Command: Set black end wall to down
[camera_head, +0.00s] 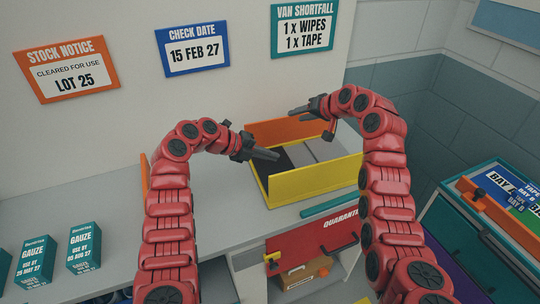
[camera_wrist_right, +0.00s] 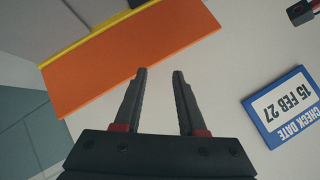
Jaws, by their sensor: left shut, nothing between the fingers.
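A box on the counter has a yellow front wall (camera_head: 315,181) and an orange back wall (camera_head: 290,131). A black panel (camera_head: 272,163) shows at its left end, partly hidden by my left gripper; I cannot tell whether it stands or lies flat. My left gripper (camera_head: 277,155) is shut and empty, over the black panel's upper part; contact is unclear. My right gripper (camera_head: 292,112) is above the orange wall, near the wall behind. In the right wrist view it (camera_wrist_right: 160,75) is open and empty, with the orange wall (camera_wrist_right: 130,60) beyond its fingers.
Grey panels (camera_head: 300,155) lie inside the box. A teal bar (camera_head: 328,207) is on the counter in front. Gauze boxes (camera_head: 84,248) stand at left. A red quarantine panel (camera_head: 312,243) is below the counter. A teal cabinet (camera_head: 470,240) stands at right.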

